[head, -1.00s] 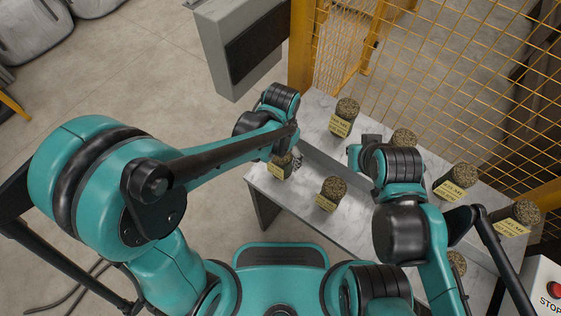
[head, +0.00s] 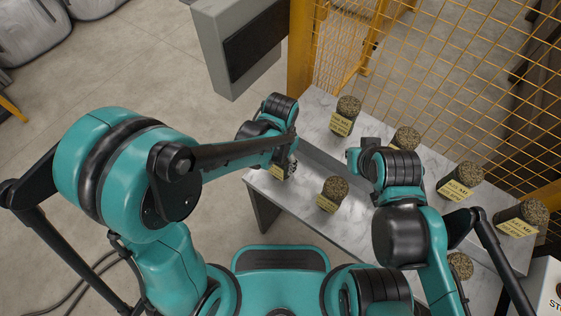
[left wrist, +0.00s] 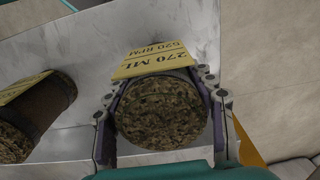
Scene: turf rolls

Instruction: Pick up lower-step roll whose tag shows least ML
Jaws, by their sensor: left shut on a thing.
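A lower-step turf roll with a yellow tag (head: 277,173) stands at the left end of the step, partly covered by my left gripper (head: 290,163). In the left wrist view this roll (left wrist: 162,112) sits between the two fingers of my left gripper (left wrist: 163,118), which are shut on its sides; its tag reads 270 ML, 520 RPM. A second lower-step roll (head: 334,188) stands to its right and a third (head: 460,265) is partly behind my right arm. Their tags are too small to read. My right gripper (head: 354,156) is mostly hidden by its own arm.
Several tagged rolls stand on the upper step, among them one at the back left (head: 348,108) and one at the far right (head: 522,215). A yellow mesh fence (head: 440,70) rises behind the marble steps. A grey cabinet (head: 235,45) stands at the back left.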

